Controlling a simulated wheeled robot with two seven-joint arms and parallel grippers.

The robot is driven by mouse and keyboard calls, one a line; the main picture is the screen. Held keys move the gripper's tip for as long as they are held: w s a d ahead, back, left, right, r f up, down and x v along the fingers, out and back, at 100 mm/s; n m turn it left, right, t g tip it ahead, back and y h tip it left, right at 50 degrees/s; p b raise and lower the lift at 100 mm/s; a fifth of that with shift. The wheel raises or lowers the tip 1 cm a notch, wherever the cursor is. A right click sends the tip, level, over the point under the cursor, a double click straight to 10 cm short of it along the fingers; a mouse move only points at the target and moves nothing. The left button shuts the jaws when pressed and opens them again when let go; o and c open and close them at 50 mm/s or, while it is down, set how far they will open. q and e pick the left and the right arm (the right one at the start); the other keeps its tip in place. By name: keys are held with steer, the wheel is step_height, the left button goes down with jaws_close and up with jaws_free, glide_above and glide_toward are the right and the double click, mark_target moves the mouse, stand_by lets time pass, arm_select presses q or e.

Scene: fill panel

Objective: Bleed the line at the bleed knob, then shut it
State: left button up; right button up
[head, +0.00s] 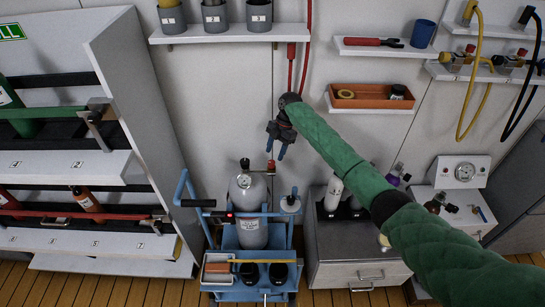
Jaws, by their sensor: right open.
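My right gripper (276,148) hangs in front of the wall at the picture's centre. A red line (308,20) runs down the wall and passes behind the gripper. A small red fitting (271,165) shows just below the fingers, apart from them as far as I can tell. A grey cylinder (249,220) with a black-topped valve and small gauge (243,181) stands upright on a blue cart (222,268). I cannot make out which part is the bleed knob. My left gripper is not in view.
Shelves with cups (214,17) and an orange tray (372,97) are on the wall. Yellow (468,100) and black hoses hang at the right. A cabinet (330,240) and a box with a gauge (464,171) stand right of the cart. A cylinder rack (60,160) is at left.

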mark_target(272, 162)
steer(key=p+x, duration=0.1)
steer(key=x, duration=0.2)
steer(key=shift+w+f, duration=0.15)
steer(key=shift+s+a+f, duration=0.2)
steer(key=shift+s+f, duration=0.1)
steer(key=shift+f, duration=0.1)
steer(key=shift+w+f, duration=0.1)
steer(key=shift+f, duration=0.2)
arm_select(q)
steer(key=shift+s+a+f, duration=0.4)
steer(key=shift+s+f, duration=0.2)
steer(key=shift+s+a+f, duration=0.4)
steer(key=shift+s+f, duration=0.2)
arm_select(e)
steer(key=c, duration=1)
